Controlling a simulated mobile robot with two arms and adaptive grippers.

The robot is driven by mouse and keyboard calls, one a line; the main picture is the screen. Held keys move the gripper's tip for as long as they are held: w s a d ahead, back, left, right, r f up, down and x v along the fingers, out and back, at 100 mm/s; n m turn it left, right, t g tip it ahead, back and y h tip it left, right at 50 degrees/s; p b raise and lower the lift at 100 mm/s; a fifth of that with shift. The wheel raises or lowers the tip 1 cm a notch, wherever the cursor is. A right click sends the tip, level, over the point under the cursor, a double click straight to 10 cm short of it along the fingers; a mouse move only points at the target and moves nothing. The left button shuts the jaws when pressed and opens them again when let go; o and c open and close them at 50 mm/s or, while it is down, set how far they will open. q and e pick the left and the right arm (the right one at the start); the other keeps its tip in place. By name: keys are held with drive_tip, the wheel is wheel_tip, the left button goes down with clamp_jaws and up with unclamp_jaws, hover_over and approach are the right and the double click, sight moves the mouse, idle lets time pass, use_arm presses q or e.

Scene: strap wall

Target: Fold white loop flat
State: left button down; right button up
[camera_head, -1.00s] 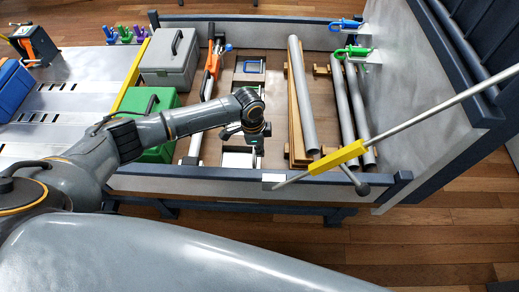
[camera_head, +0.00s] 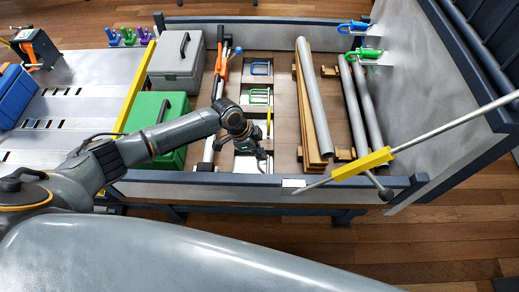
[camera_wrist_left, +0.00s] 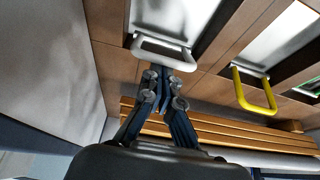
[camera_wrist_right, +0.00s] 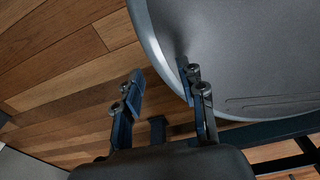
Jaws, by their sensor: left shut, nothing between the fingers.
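The white loop (camera_wrist_left: 162,49) shows in the left wrist view as a squared handle at the edge of a pale plate (camera_wrist_left: 172,17). It stands out from the plate rather than lying flat on it. My left gripper (camera_wrist_left: 165,74) is shut and empty, its fingertips close to the loop's outer bar; I cannot tell whether they touch. In the head view my left gripper (camera_head: 260,154) is low over the near plate (camera_head: 249,166), and the white loop cannot be made out there. My right gripper (camera_wrist_right: 161,80) is open and empty in the right wrist view.
A yellow loop (camera_wrist_left: 256,92), green loop (camera_head: 259,97) and blue loop (camera_head: 261,69) sit on neighbouring plates. Grey pipes (camera_head: 314,100) and wooden boards lie to the right. A green case (camera_head: 158,122) stands left. A dark rail (camera_head: 220,179) runs along the near side.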

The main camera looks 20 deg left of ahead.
use_arm(q)
drive_tip(key=shift+s+a+f, duration=0.15)
drive_tip(key=shift+a+f, duration=0.05)
drive_tip(key=shift+a, duration=0.35)
drive_tip(key=shift+s+a+f, duration=0.2)
drive_tip(key=shift+a+f, duration=0.2)
drive_tip(key=shift+a, duration=0.1)
drive_tip(key=shift+s+a+f, duration=0.15)
drive_tip(key=shift+a+f, duration=0.2)
drive_tip(key=shift+a, duration=0.15)
drive_tip(key=shift+s+a+f+b, duration=0.1)
drive_tip(key=shift+a+f+b, duration=0.25)
drive_tip(key=shift+a, duration=0.15)
drive_tip(key=shift+s+a+f, duration=0.1)
drive_tip(key=shift+a+f, duration=0.2)
drive_tip(key=shift+f, duration=0.05)
drive_tip(key=shift+a+f, duration=0.15)
use_arm(e)
drive_tip(key=shift+a+f, duration=0.15)
drive_tip(key=shift+f, duration=0.35)
drive_tip(key=shift+d, duration=0.25)
